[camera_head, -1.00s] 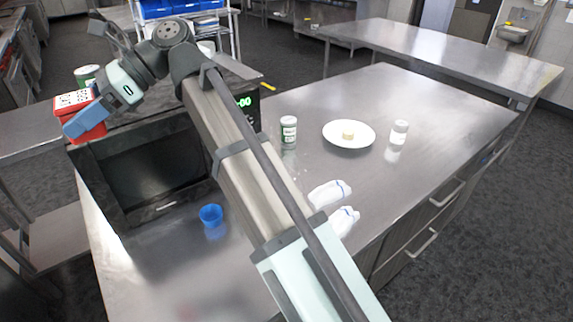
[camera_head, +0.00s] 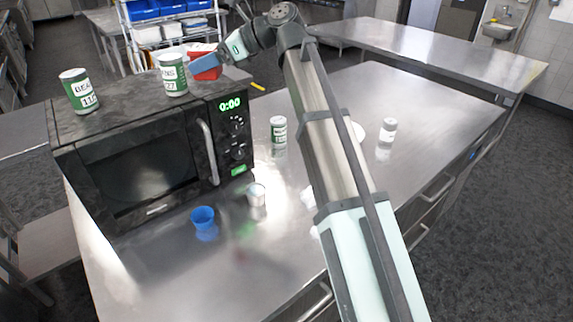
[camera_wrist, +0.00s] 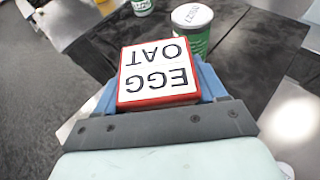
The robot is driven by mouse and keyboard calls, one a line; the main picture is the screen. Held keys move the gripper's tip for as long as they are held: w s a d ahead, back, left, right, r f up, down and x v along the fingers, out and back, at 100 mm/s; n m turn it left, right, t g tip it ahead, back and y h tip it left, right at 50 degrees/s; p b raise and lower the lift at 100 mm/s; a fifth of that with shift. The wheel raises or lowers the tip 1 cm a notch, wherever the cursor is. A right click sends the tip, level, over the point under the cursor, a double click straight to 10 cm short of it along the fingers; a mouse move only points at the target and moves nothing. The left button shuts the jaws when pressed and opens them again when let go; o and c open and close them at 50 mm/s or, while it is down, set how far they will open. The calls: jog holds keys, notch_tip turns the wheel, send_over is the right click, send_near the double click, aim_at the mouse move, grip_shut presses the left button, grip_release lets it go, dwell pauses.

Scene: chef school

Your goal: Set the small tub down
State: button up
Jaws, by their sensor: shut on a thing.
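The small tub (camera_head: 206,68) is red, with a white label on its face. In the wrist view the label on the tub (camera_wrist: 158,72) reads "EGG OAT" upside down. My gripper (camera_head: 207,64) is shut on it, with blue fingers (camera_wrist: 208,80) on either side. In the head view the tub is held just behind and right of the can on the microwave top, apparently in the air. I cannot tell its exact height. The tub's underside is hidden.
The black microwave (camera_head: 150,175) carries two green-and-white cans (camera_head: 78,92) (camera_head: 172,76). A blue cup (camera_head: 204,219), a metal cup (camera_head: 256,194), another can (camera_head: 278,130) and a white jar (camera_head: 387,133) stand on the steel counter (camera_head: 440,110).

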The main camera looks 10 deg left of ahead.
jog(key=w+d+m+t+h, duration=0.1)
jog(key=w+d+m+t, duration=0.45)
jog(key=w+d, duration=0.95)
jog(key=shift+n+t, duration=0.25)
jog(key=shift+t, duration=0.1)
jog(key=shift+s+d+f, duration=0.2)
jog(key=shift+d+f, duration=0.15)
jog(key=shift+f, duration=5.65)
jog(key=shift+s+d+f, duration=0.25)
jog(key=shift+d+f, duration=0.15)
jog(key=shift+f, duration=5.55)
jog(key=shift+s+d+f, duration=0.2)
jog(key=shift+d+f, duration=0.15)
jog(key=shift+f, duration=5.65)
jog(key=shift+f, duration=0.1)
jog(key=o, duration=1.2)
jog(key=shift+s+d, duration=0.1)
jog(key=shift+d, duration=0.05)
jog(key=v, duration=1.1)
jog(key=shift+d+r, duration=0.3)
jog(key=shift+d, duration=0.05)
